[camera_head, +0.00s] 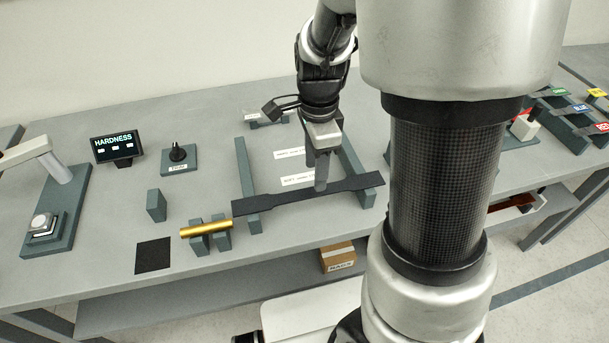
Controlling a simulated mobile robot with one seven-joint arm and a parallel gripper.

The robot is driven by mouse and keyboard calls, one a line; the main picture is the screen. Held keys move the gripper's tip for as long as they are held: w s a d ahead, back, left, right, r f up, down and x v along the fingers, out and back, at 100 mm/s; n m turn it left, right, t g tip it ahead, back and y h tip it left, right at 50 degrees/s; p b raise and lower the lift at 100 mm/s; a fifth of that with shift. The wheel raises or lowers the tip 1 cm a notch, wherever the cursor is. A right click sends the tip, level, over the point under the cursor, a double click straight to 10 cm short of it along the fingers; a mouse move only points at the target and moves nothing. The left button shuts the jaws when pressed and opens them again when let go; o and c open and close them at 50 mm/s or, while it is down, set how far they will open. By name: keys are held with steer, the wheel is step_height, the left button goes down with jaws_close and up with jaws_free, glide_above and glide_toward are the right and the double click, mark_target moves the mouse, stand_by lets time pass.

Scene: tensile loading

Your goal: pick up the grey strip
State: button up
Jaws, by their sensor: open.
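A dark grey strip (275,198), wide at both ends and narrower in the middle, lies across the front of two grey-green rails. My gripper (321,188) points down at the strip's middle, right of centre. Its fingers overlap the strip's narrow part in the picture; I cannot tell whether they straddle it or stay just above it. The gripper is open, though the gap between its fingers is hard to see from here. The fingers hide a small part of the strip.
The left rail (245,170) and right rail (352,160) flank white labels on the table. A gold cylinder (205,229) rests on two blocks to the left, near a black mat (153,256). A hardness display (114,147) and a knob (178,152) stand further back.

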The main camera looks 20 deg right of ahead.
mark_target(310, 192)
steer(key=f, duration=0.2)
steer(key=a+f+b, duration=0.1)
steer(key=f, duration=0.1)
steer(key=shift+s+a, duration=0.1)
steer(key=shift+s, duration=0.05)
steer(key=shift+f, duration=0.45)
jaws_close()
